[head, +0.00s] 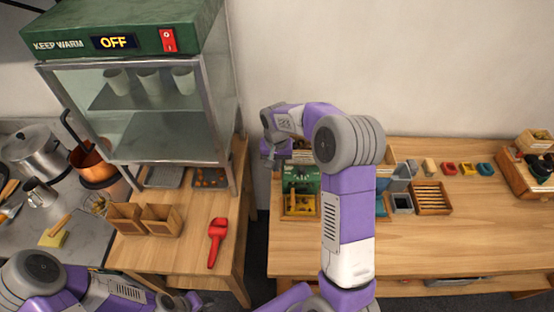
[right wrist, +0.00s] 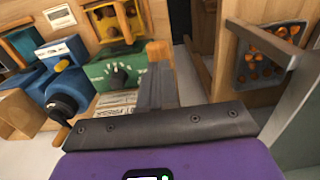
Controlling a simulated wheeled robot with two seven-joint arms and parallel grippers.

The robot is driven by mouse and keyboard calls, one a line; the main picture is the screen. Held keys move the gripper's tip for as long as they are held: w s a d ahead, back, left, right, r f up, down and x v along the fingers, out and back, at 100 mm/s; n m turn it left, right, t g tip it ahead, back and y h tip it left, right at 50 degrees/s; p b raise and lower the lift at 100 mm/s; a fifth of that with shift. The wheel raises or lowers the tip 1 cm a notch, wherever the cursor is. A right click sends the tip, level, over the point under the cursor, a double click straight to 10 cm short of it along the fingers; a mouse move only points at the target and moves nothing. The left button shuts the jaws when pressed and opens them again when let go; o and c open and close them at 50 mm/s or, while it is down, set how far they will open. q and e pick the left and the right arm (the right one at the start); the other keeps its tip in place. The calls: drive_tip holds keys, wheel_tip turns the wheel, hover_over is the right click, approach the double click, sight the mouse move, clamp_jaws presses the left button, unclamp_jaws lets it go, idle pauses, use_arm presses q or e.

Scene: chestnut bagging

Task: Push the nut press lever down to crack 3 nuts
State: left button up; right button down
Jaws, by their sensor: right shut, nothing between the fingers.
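My right gripper (head: 272,150) is at the back left of the right-hand table, beside and above a green machine (head: 300,182). Its closed fingers (right wrist: 157,88) show in the right wrist view with nothing between them. There the green machine (right wrist: 113,76) has a dark dial and stands past the fingers; a wooden piece (right wrist: 158,53) shows just beyond the fingertips. I cannot tell whether they touch. A blue machine (right wrist: 68,88) with a black handle is at the left of that view. I cannot tell for certain which part is the nut press lever. My left gripper is out of view.
The keep-warm cabinet (head: 130,70) reads OFF. A grey tray with brown nuts (head: 210,178) is below it. Two wooden boxes (head: 142,217) and a red scoop (head: 217,242) are on the left table. A slatted wooden crate (head: 431,197) is right of my arm. The right table's front is bare.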

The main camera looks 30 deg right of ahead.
idle(0.3)
wheel_tip(320, 180, up, 5)
drive_tip(key=p, duration=0.3)
drive_tip(key=shift+p, duration=0.35)
